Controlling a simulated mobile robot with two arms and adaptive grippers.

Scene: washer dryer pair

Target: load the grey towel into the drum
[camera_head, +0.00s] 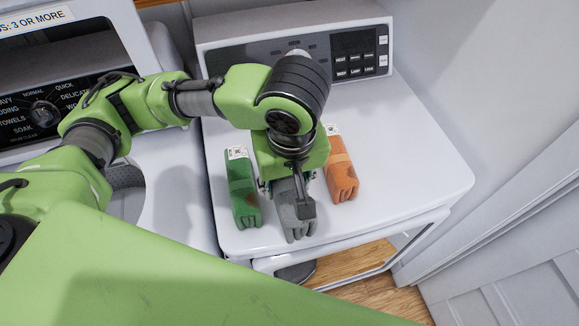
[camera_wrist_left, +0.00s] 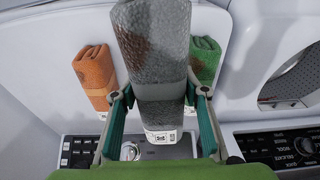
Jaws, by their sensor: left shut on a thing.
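The grey towel (camera_head: 297,226) is a folded bundle between my left gripper's fingers. My left gripper (camera_head: 290,192) points down over the right machine's top and is shut on it. In the left wrist view the towel (camera_wrist_left: 155,48) fills the space between the fingers (camera_wrist_left: 160,95). It looks much larger than the other towels there, so it appears raised off the top; the exact gap cannot be told. A drum opening (camera_head: 125,193) shows in the left machine, partly covered by my arm. It also shows in the left wrist view (camera_wrist_left: 298,78).
A green towel (camera_head: 241,190) lies just left of the gripper and an orange towel (camera_head: 341,168) just right. The control panel (camera_head: 358,54) stands up behind them. The right machine's front door (camera_head: 398,250) appears open below. Louvred doors (camera_head: 520,240) stand at the right.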

